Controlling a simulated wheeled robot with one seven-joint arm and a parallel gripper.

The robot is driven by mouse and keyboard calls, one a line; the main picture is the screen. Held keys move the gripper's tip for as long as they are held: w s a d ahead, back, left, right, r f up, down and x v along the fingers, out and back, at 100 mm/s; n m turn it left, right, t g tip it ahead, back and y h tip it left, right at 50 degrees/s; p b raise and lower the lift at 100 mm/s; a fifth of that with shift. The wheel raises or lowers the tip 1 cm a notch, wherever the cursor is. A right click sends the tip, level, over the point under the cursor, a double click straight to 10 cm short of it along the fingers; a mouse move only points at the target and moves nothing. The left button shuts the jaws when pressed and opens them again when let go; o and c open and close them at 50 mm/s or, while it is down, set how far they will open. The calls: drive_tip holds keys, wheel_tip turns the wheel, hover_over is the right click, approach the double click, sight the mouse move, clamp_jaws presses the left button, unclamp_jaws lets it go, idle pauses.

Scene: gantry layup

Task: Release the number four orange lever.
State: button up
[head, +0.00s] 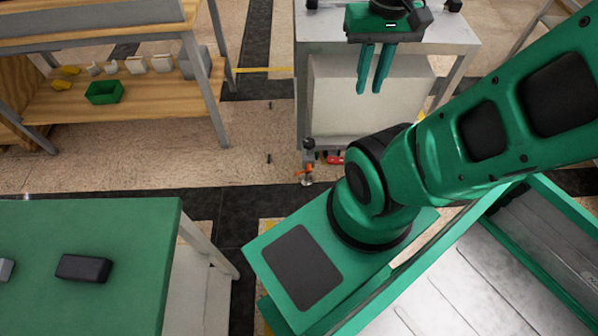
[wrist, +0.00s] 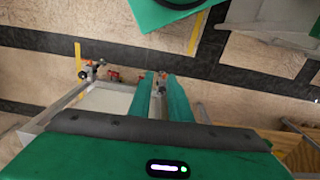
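An orange lever (head: 304,172) on a small metal clamp shows low beside the pale bench's near left leg in the head view. In the wrist view, an orange lever (wrist: 83,75) shows at the left on a similar clamp. A red-orange part (wrist: 115,75) is to its right. In the head view, a red part (head: 334,159) is partly hidden behind my arm. No numbers are readable, so I cannot tell which lever is number four. My gripper (head: 371,88) points down in front of the pale bench, its two green fingers (wrist: 160,80) apart with nothing visible between them.
The pale bench (head: 318,38) stands close behind my gripper. A wooden shelf (head: 150,108) with a green bin (head: 104,92) is at the left. A green-topped table (head: 120,235) with a dark block (head: 83,268) is at the near left. Floor between them is clear.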

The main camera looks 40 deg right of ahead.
drive_tip(key=w+d+f+n+h, duration=0.1)
drive_tip(key=w+d+f+n, duration=0.2)
drive_tip(key=w, duration=0.7)
drive_tip(key=n+g+h, duration=0.1)
drive_tip(key=n+h, duration=0.2)
drive_tip(key=n, duration=0.5)
hover_over(299, 173)
drive_tip(key=w, duration=0.4)
wheel_tip(299, 173, down, 31)
drive_tip(key=s+a+f+n, duration=0.1)
drive_tip(key=f+n, duration=0.1)
drive_tip(key=f, duration=0.8)
drive_tip(key=s+a+f+n+h, duration=0.1)
drive_tip(key=s+a+f+n, duration=0.15)
drive_tip(key=f, duration=0.75)
drive_tip(key=s+a+f+n, duration=0.1)
drive_tip(key=f+n, duration=0.2)
drive_tip(key=f, duration=0.8)
drive_tip(key=shift+t, duration=0.4)
drive_tip(key=x, duration=1)
drive_tip(key=shift+w+d+r, duration=0.15)
drive_tip(key=shift+w, duration=0.1)
drive_tip(key=shift+c, duration=0.5)
drive_tip(key=shift+w, duration=0.1)
clamp_jaws()
